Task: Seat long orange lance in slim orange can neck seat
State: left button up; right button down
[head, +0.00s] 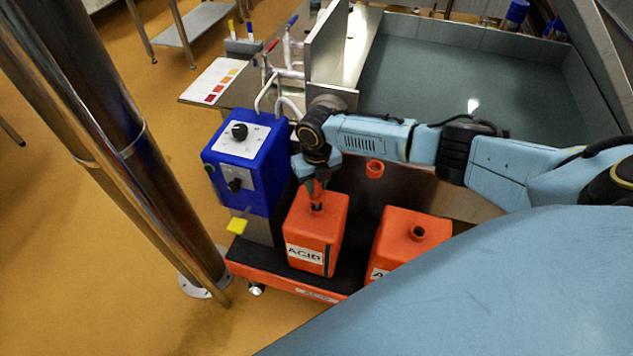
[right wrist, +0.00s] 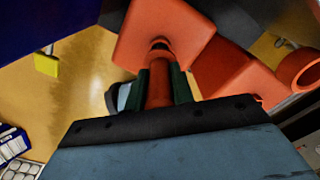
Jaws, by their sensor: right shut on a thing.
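The slim orange can (head: 301,226), labelled ACID, stands upright on the black deck of a low orange cart. It also shows in the right wrist view (right wrist: 190,30). My right gripper (head: 317,188) points down just above its neck (head: 316,208). In the right wrist view its dark fingers (right wrist: 160,76) are shut on the orange lance (right wrist: 159,92). The lance lines up with the dark neck opening, and its lower end is hidden there. I cannot tell whether its top part rests on the seat. My left gripper is not in view.
A second orange can (head: 398,227) with an open neck stands to the right. An orange ring holder (head: 375,169) sits behind, on the tank side. A steel column rises further left.

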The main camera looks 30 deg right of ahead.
aim_at(316, 195)
jog(key=shift+f+b, duration=1.3)
jog(key=shift+f, duration=0.35)
jog(key=shift+f+b, duration=0.65)
jog(key=shift+f, duration=0.15)
jog(key=c, duration=1.1)
grip_release()
notch_tip(316, 195, up, 7)
jog(key=shift+f+p, duration=0.15)
jog(key=shift+p, duration=0.6)
notch_tip(316, 195, up, 6)
jog(key=shift+f+p, duration=0.1)
jog(key=shift+p, duration=0.3)
jog(key=shift+r, duration=0.45)
